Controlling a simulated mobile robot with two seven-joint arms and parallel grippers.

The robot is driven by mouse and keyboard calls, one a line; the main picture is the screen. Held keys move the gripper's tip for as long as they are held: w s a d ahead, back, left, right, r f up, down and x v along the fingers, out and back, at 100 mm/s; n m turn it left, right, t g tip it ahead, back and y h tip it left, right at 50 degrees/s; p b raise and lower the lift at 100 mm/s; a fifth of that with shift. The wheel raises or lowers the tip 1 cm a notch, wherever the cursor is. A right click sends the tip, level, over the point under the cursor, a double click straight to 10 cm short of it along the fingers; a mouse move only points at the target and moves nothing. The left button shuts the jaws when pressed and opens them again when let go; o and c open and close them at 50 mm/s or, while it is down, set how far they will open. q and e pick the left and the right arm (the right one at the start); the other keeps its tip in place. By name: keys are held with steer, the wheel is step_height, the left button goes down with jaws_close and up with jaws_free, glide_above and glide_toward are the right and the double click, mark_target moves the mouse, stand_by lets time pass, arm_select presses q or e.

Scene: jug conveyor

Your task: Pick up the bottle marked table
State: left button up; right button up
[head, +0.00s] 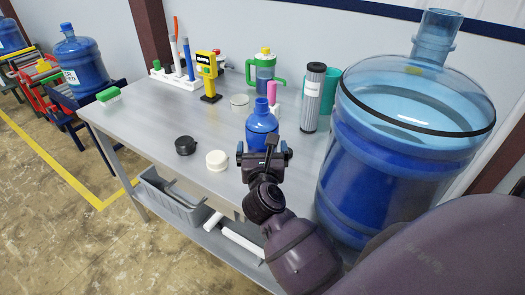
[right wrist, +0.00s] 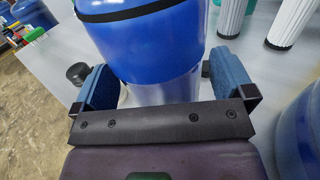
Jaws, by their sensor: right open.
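A small blue bottle (head: 261,126) with a blue cap stands upright on the grey table (head: 135,118), near its front edge. No marking on it can be read. My right gripper (head: 265,154) is at the near side of this bottle, open, and hides its lower part. In the right wrist view the blue bottle (right wrist: 158,40) stands between the two blue finger pads of my right gripper (right wrist: 158,80). A pale band shows on its lower part. Gaps show between the pads and the bottle. My left gripper is not in view.
A large blue jug (head: 385,165) stands close on the right. A grey filter cartridge (head: 313,98) is behind the bottle to the right. A white lid (head: 216,160) and a black lid (head: 185,145) lie to the left. A yellow meter (head: 208,75) stands farther back.

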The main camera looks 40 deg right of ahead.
steer(key=shift+w+d, duration=0.3)
steer(key=shift+w, duration=0.15)
steer(key=c, duration=1.3)
steer(key=shift+r, duration=0.1)
steer(key=shift+c, duration=0.7)
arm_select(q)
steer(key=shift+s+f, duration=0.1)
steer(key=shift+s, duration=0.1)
